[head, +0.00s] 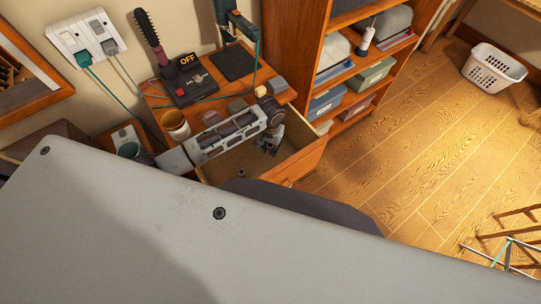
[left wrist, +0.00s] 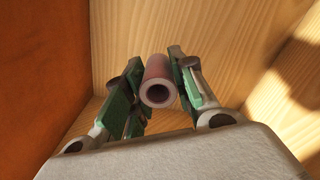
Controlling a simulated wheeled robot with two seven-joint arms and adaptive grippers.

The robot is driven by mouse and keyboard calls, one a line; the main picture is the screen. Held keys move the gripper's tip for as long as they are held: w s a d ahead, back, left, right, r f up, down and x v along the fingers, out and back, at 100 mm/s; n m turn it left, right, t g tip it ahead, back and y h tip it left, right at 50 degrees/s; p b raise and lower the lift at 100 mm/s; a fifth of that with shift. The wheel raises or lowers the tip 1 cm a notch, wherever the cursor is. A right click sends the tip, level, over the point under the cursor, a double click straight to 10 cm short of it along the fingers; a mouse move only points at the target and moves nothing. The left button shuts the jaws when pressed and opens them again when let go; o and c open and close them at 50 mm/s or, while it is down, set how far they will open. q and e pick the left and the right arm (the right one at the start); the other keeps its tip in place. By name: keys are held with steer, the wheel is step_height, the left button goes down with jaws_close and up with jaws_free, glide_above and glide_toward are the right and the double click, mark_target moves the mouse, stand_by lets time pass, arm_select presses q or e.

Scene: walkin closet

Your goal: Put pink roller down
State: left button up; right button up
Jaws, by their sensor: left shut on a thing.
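The pink roller (left wrist: 157,80) is a small hollow tube, seen end-on in the left wrist view. My left gripper (left wrist: 158,88) is shut on it, with green-padded fingers on either side. In the head view my left gripper (head: 268,143) points down into the open wooden drawer (head: 301,160); I cannot make out the held roller there. The wrist view shows bare wood beyond the roller; I cannot tell if the roller touches it. A small dark reddish piece (head: 241,174) lies on the drawer floor, left of the gripper. My right gripper is not in view.
Shelves (head: 350,68) stand to the right. A white basket (head: 493,68) sits on open floor.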

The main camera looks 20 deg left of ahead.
mark_target(271, 160)
arm_select(q)
steer(key=shift+f, duration=1.75)
steer(key=shift+f, duration=1.95)
steer(key=shift+f, duration=0.15)
steer(key=o, duration=1)
step_height(271, 160, up, 12)
